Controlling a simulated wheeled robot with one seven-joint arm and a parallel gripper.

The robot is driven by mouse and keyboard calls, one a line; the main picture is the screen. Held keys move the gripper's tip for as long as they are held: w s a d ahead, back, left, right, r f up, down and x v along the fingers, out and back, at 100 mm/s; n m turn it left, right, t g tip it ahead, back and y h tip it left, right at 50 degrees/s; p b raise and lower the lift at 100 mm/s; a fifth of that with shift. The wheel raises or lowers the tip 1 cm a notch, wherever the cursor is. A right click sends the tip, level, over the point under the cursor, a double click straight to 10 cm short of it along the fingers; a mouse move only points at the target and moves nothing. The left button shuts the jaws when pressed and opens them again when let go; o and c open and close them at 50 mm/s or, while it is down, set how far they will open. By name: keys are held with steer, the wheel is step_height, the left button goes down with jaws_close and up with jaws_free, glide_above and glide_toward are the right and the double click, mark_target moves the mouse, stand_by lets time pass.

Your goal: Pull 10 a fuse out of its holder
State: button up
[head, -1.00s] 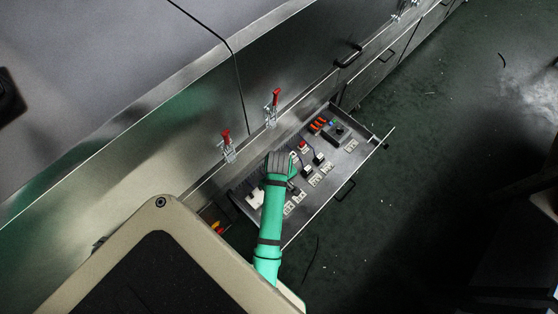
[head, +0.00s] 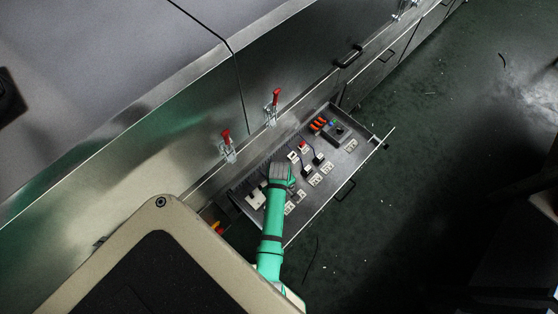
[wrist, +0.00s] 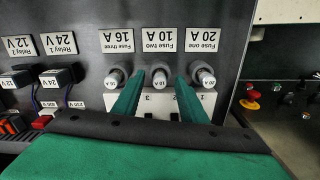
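The 10 A fuse (wrist: 160,79) is the middle one, a grey cap with a white end under the label "Fuse two 10 A" (wrist: 160,40). My gripper (wrist: 159,86) is open, with one green finger on each side of this fuse; whether they touch it I cannot tell. The 16 A fuse (wrist: 115,78) is left of the fingers and the 20 A fuse (wrist: 205,78) right. In the head view my gripper (head: 280,174) is over the open drawer and hides the fuses.
Relays (wrist: 56,78) with wires sit left of the fuses in the wrist view. A panel with a red button (wrist: 249,103) is at right. In the head view the open drawer (head: 341,180) holds several components; red-handled clamps (head: 272,108) stand behind it.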

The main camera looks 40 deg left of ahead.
steer(key=shift+f, duration=0.2)
jaws_close()
steer(key=c, duration=0.6)
jaws_free()
steer(key=shift+c, duration=0.2)
jaws_close()
steer(key=shift+r, duration=0.85)
steer(key=shift+r, duration=1.1)
steer(key=shift+r, duration=0.1)
